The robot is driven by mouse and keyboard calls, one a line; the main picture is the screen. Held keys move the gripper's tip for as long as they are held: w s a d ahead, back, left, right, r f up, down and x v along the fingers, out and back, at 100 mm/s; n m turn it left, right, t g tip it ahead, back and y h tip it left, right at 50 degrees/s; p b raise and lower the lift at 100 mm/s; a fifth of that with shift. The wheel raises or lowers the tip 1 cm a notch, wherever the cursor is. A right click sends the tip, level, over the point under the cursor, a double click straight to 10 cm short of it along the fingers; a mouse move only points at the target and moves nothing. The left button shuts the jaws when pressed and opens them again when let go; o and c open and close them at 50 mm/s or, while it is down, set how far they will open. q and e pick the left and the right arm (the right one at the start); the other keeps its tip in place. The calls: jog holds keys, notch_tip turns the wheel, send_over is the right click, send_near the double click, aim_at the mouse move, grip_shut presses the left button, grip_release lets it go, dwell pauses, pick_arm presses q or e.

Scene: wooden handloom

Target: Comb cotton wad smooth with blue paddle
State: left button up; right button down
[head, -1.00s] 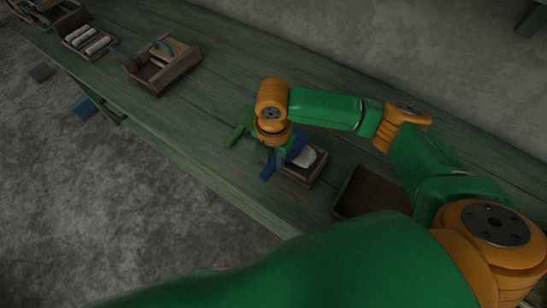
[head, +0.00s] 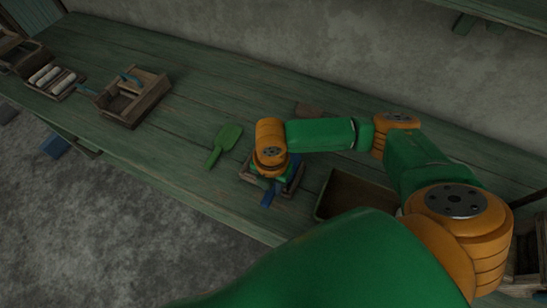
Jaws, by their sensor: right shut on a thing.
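My right gripper (head: 272,181) is over the small wooden tray (head: 298,177), seen from above and mostly hidden by its own wrist. The cotton wad is hidden under the gripper and wrist. I cannot tell whether the paddle touches the cotton. My left gripper is not in view.
A green paddle (head: 224,145) lies left of the tray. An empty-looking wooden box (head: 341,190) stands close on the right. A wooden carrier (head: 134,98) and a tray of white rolls (head: 53,81) are farther left on the green bench (head: 190,110).

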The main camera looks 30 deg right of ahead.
jog(key=shift+a, duration=0.1)
jog(key=w+a, duration=0.1)
jog(key=w, duration=0.1)
jog(key=w+a, duration=0.2)
jog(key=shift+w+r+b, duration=0.1)
jog(key=shift+b, duration=0.3)
jog(key=shift+s+d+r, duration=0.1)
jog(key=shift+s, duration=0.1)
jog(key=s+d+p, duration=0.1)
jog(key=p, duration=0.1)
jog(key=s+d+p, duration=0.1)
jog(key=s+p, duration=0.1)
jog(key=shift+s+d, duration=0.15)
jog(key=shift+d, duration=0.15)
jog(key=shift+s+d, duration=0.2)
jog(key=shift+s, duration=0.05)
jog(key=shift+f, duration=0.2)
jog(key=shift+a, duration=0.1)
